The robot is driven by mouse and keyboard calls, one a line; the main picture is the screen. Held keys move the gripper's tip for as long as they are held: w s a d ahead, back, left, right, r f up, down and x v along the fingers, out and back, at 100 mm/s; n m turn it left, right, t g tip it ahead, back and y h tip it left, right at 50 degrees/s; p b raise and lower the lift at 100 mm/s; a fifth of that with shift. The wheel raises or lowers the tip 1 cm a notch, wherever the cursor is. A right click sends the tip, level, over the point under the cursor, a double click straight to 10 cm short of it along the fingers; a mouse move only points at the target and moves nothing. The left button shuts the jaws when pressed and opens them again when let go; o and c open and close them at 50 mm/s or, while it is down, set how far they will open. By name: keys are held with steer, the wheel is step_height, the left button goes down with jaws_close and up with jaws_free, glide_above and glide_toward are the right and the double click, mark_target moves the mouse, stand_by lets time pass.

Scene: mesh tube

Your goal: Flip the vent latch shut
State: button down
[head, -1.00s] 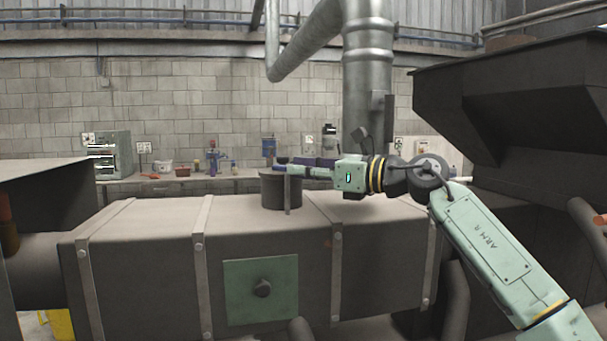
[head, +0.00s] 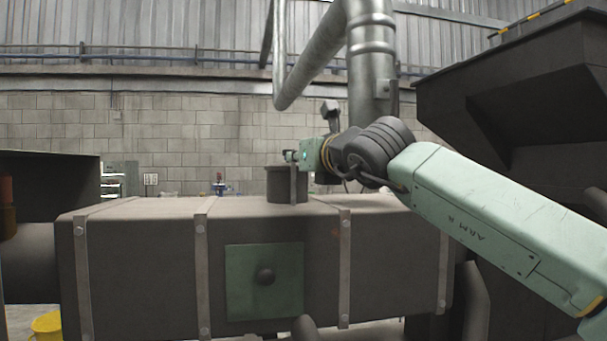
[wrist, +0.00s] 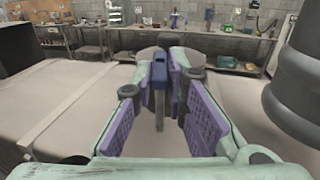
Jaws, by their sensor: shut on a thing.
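The latch shows in the wrist view as a blue-topped piece (wrist: 159,74) with a narrow grey bar hanging below it. My gripper (wrist: 164,82), with purple inner pads, is shut on the blue part. In the head view my gripper (head: 293,156) reaches in from the right, at the top of the short dark vent stub (head: 280,186) on the large duct. The grey bar (head: 293,186) stands upright in front of the stub. The blue part is small there and partly covered by my gripper.
The large dark duct (head: 140,260) fills the foreground, with a green square plate (head: 240,286) on its front. A metal pipe (head: 371,60) rises behind my arm. A dark hopper (head: 520,110) stands at the right. A workbench (wrist: 225,45) lines the back wall.

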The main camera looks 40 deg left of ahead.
steer(key=shift+s+a+m+t+h+b, duration=0.2)
steer(key=shift+m+t+h+b, duration=0.3)
steer(key=shift+t+b, duration=0.4)
steer(key=c, duration=1.6)
jaws_free()
steer(key=shift+d, duration=0.1)
steer(key=v, duration=1.2)
